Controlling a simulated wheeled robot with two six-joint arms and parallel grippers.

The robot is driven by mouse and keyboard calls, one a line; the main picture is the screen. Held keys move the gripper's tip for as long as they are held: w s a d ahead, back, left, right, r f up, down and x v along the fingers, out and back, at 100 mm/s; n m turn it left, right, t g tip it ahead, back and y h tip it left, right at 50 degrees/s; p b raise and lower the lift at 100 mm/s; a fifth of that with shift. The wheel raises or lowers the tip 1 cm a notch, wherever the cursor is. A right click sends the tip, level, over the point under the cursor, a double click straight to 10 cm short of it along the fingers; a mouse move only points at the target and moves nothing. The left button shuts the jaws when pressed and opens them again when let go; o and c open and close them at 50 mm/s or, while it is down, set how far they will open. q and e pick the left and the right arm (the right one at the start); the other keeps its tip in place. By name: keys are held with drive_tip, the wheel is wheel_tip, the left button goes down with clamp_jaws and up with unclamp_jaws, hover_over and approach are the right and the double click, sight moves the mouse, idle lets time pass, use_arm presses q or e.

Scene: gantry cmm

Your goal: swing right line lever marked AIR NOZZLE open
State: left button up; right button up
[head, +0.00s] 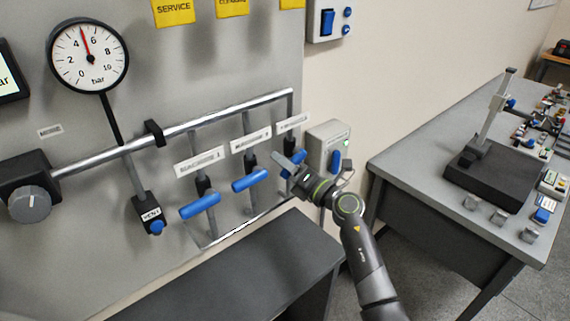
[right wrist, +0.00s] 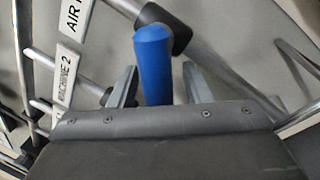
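The right line lever has a blue handle (head: 293,160) at the right end of a row of three blue-handled levers. A partly cropped label reading "AIR N…" (right wrist: 76,14) shows near it in the right wrist view. My right gripper (head: 285,168) is at this lever and partly covers it in the head view. In the right wrist view the blue handle (right wrist: 153,66) stands between my two fingers (right wrist: 155,88), with a gap visible on each side. The gripper is open. My left gripper is not in view.
The middle lever (head: 250,180) and left lever (head: 200,206) hang close by on the left. A grey box with a blue switch (head: 328,150) is just right of my gripper. A dark bench (head: 240,275) stands below. A grey table (head: 420,165) stands at the right.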

drive_tip(key=b+v, duration=0.3)
drive_tip(key=v, duration=1.4)
drive_tip(key=shift+s, duration=0.2)
drive_tip(key=shift+d, duration=0.1)
drive_tip(key=shift+c, duration=0.4)
